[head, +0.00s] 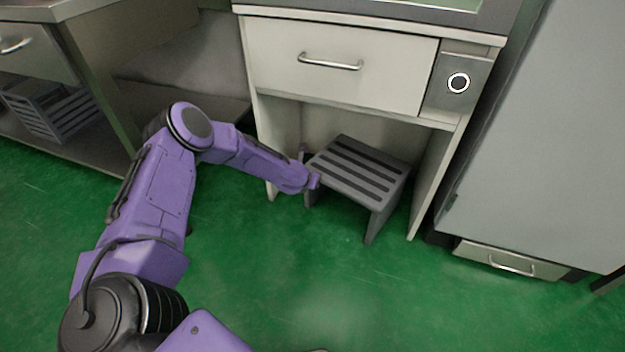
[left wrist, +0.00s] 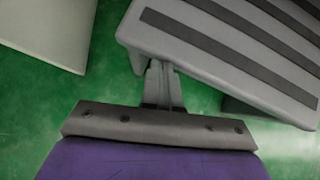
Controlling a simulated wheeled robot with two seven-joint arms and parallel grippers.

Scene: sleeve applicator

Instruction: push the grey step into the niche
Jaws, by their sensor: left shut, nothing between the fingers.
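The grey step (head: 362,168) has dark tread strips and stands on the green floor under the white drawer unit. Its rear part is inside the niche (head: 330,122) and its front legs stand near the niche's opening. My left gripper (head: 310,176) is shut and empty at the step's left front edge. In the left wrist view the closed fingers (left wrist: 157,68) reach the edge of the grey step (left wrist: 225,50); whether they touch cannot be told. My right gripper is not in view.
The niche's left side panel (head: 265,150) and right side panel (head: 435,180) flank the step. A grey cabinet (head: 545,140) stands at right, and a slatted crate (head: 55,108) sits on a low shelf at left. The floor in front is clear.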

